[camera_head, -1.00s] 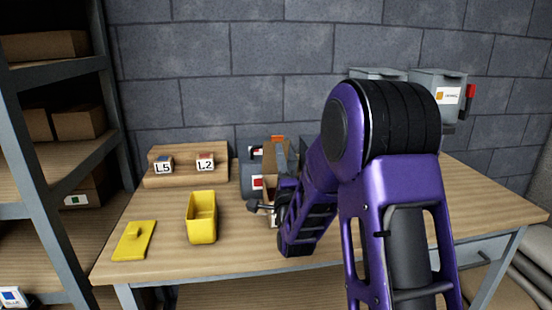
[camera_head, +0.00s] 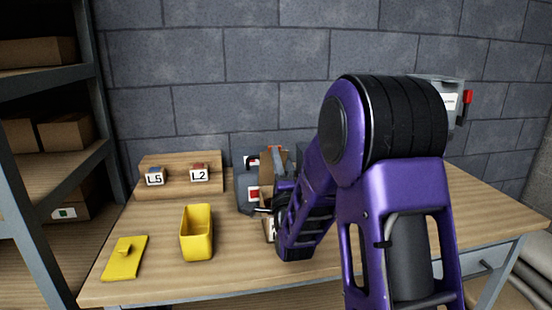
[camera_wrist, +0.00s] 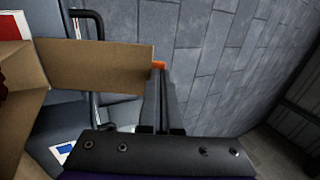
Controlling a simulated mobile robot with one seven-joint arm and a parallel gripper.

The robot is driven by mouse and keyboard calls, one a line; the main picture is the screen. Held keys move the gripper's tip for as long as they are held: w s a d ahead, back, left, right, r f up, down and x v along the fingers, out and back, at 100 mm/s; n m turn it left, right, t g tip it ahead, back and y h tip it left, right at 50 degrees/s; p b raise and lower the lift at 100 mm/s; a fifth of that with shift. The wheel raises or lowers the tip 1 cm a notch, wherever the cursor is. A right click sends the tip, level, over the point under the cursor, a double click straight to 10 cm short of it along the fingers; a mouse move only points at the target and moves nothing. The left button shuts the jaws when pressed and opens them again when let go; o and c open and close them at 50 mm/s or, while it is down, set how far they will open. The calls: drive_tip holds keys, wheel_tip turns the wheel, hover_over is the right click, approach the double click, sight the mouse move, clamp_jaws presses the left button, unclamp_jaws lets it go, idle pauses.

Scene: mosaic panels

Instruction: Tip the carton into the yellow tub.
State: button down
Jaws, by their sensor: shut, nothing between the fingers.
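The yellow tub (camera_head: 197,238) stands open and upright on the table, left of my arm. The open brown carton (camera_head: 265,168) is mostly hidden behind my gripper and forearm. In the wrist view its cardboard flap (camera_wrist: 95,65) reaches from the left to beside my fingers, and something dark red shows at its left edge. My gripper (camera_head: 277,150) is shut and empty, its orange tip (camera_wrist: 158,65) close to the flap's end. I cannot tell whether they touch.
A yellow lid with a knob (camera_head: 124,260) lies left of the tub. A wooden stand (camera_head: 180,180) behind carries labels L5 and L2. Grey bins (camera_head: 247,190) stand beside the carton. A shelf rack (camera_head: 60,70) is at left.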

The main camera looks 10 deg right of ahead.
drive_tip(key=w+r+g+p, duration=0.3)
drive_tip(key=w+g+p, duration=0.2)
drive_tip(key=w, duration=0.4)
drive_tip(key=shift+w+r+g, duration=0.2)
drive_tip(key=shift+w+g, duration=0.1)
drive_tip(key=shift+d, duration=0.1)
drive_tip(key=shift+s, duration=0.1)
idle(0.4)
